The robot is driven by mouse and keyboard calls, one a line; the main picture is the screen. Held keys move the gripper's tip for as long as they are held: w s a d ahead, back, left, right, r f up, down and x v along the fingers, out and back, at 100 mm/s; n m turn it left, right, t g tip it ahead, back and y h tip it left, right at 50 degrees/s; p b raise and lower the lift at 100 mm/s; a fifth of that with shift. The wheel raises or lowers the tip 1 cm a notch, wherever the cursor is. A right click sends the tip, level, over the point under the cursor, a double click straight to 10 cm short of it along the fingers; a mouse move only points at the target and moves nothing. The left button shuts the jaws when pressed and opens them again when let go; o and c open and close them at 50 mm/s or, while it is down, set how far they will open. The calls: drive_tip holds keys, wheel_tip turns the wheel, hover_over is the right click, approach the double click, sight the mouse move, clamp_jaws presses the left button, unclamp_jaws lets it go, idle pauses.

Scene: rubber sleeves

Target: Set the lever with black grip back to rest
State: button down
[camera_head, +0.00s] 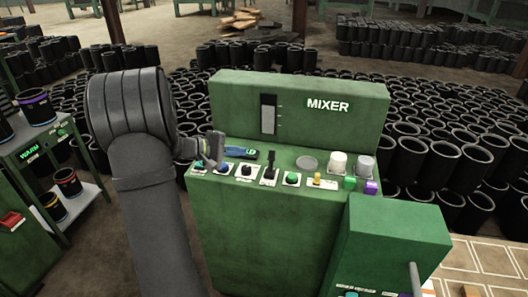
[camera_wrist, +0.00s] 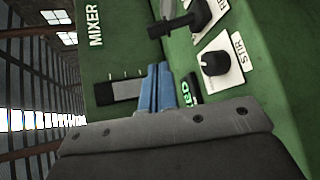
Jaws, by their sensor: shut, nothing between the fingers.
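The lever with black grip (camera_head: 270,162) stands on a white plate in the row of controls on the green mixer panel. In the wrist view the lever (camera_wrist: 178,26) is at the top, its grip reaching toward the backboard, partly cut off by the frame. My gripper (camera_head: 239,152) is to the left of the lever, low over the panel top, apart from it. In the wrist view its blue fingers (camera_wrist: 157,88) are together and empty, and they lie beside a dark label with green letters, partly hidden.
A green button (camera_head: 292,178), a yellow switch (camera_head: 317,179) and white and grey caps are right of the lever. The MIXER backboard (camera_head: 345,105) rises behind. Black sleeves crowd the floor beyond.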

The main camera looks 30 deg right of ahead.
sight(271, 159)
drive_tip(key=shift+w+a+f+n+h, duration=0.1)
drive_tip(key=shift+w+a+n+h, duration=0.1)
drive_tip(key=shift+n+h, duration=0.15)
drive_tip(key=shift+d, duration=0.15)
drive_tip(key=x, duration=0.9)
drive_tip(key=shift+d+f, duration=0.25)
drive_tip(key=shift+d, duration=0.1)
drive_tip(key=shift+s+a+r, duration=0.25)
drive_tip(key=shift+a, duration=0.05)
idle(0.4)
drive_tip(key=shift+s+a+r, duration=0.2)
drive_tip(key=shift+s+a, duration=0.15)
drive_tip(key=s+a+m+t+h, duration=0.1)
drive_tip(key=s+a+m+h, duration=0.1)
drive_tip(key=m+h, duration=0.1)
drive_tip(key=shift+s+a, duration=0.1)
drive_tip(key=shift+s+a+f, duration=0.1)
drive_tip(key=shift+s+a, duration=0.35)
drive_tip(key=shift+a, duration=0.05)
drive_tip(key=shift+s+f, duration=0.15)
idle(0.3)
